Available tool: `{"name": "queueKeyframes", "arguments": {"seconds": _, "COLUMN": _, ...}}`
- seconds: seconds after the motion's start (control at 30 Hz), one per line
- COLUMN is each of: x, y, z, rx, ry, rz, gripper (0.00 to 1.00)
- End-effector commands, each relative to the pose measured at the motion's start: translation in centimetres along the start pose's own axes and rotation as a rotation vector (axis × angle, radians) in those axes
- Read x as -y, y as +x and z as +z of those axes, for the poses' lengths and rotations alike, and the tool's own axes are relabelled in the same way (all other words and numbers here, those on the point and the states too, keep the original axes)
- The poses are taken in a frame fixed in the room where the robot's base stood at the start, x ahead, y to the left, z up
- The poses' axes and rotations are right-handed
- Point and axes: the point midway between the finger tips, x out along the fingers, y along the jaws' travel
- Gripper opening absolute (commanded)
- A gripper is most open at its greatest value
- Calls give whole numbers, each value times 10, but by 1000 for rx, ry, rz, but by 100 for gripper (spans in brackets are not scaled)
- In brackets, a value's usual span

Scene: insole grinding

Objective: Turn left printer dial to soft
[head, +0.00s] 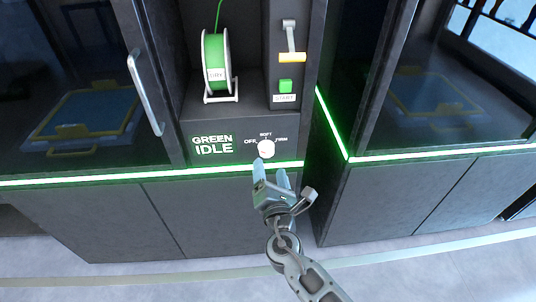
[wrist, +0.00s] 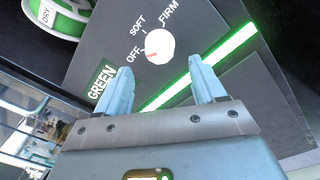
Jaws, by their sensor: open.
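The printer dial (head: 266,148) is a round white knob on the dark panel of the left printer, with OFF, SOFT and FIRM printed around it. In the wrist view the dial (wrist: 159,45) shows a small red mark on its side toward OFF. My gripper (head: 272,166) is open and empty, just below the dial in the head view. In the wrist view its two light blue fingers (wrist: 160,76) stand apart, with the dial beyond their tips and between their lines. The fingers appear apart from the dial.
A green filament spool (head: 215,55) sits above the panel. A door handle (head: 145,92) stands out at left. A glowing green strip (head: 100,178) runs below the panel.

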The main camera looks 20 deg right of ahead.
Motion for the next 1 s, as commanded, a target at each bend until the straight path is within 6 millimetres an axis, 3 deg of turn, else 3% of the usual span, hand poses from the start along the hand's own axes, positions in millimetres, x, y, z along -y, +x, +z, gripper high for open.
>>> {"name": "queueKeyframes", "arguments": {"seconds": 0.2, "x": 0, "y": 36, "z": 1, "rx": 1, "ry": 3, "rz": -1, "gripper": 69}}
{"name": "queueKeyframes", "arguments": {"seconds": 0.4, "x": 0, "y": 58, "z": 0, "rx": 0, "ry": 3, "rz": 0, "gripper": 69}}
{"name": "queueKeyframes", "arguments": {"seconds": 0.77, "x": 0, "y": 64, "z": 0, "rx": -1, "ry": 4, "rz": 0, "gripper": 69}}
{"name": "queueKeyframes", "arguments": {"seconds": 1.0, "x": 0, "y": 63, "z": 0, "rx": -1, "ry": 4, "rz": 0, "gripper": 48}}
